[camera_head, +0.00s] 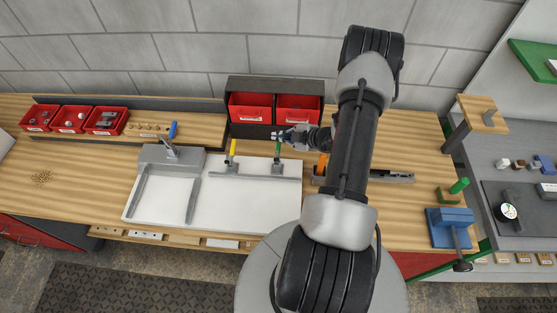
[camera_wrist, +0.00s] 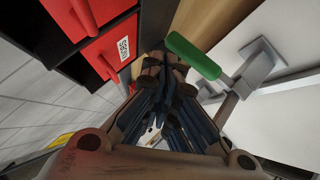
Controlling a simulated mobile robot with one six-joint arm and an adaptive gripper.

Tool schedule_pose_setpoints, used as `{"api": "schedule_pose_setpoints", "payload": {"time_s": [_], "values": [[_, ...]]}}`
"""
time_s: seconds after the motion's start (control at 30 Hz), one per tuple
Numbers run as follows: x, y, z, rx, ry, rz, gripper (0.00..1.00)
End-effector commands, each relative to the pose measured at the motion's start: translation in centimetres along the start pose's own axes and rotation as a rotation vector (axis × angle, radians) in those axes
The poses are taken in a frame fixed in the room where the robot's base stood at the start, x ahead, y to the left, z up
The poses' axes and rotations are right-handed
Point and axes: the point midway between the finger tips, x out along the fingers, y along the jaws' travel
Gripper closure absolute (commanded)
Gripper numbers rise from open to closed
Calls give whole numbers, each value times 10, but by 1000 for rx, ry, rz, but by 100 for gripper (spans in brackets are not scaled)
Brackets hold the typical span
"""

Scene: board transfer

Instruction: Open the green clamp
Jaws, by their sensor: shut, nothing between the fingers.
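The green clamp (camera_head: 278,152) stands at the back edge of the white board (camera_head: 245,205), its green handle upright. In the wrist view its green handle (camera_wrist: 193,56) lies just right of my fingertips, with its grey metal body further right. My gripper (camera_head: 280,135) is at the top of the green handle in the head view. In the wrist view my gripper (camera_wrist: 155,65) is shut with nothing between the fingers. I cannot tell whether it touches the handle. A yellow-handled clamp (camera_head: 232,155) stands to the left on the same rail.
A black rack with red bins (camera_head: 250,106) stands close behind my gripper; its red drawers (camera_wrist: 110,45) fill the wrist view's upper left. A blue-handled clamp (camera_head: 172,135) is at the far left, and a blue vise (camera_head: 450,222) at the right. The white board's front is clear.

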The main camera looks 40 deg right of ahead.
Motion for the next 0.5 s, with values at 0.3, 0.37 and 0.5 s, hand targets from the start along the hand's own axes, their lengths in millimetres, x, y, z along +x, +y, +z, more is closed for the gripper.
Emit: {"api": "schedule_pose_setpoints", "payload": {"time_s": [0.3, 0.37, 0.5], "values": [[5, 1, 4, -1, 0, 0, 100], [5, 1, 5, -1, 0, 0, 100], [5, 1, 5, -1, 0, 0, 100]]}}
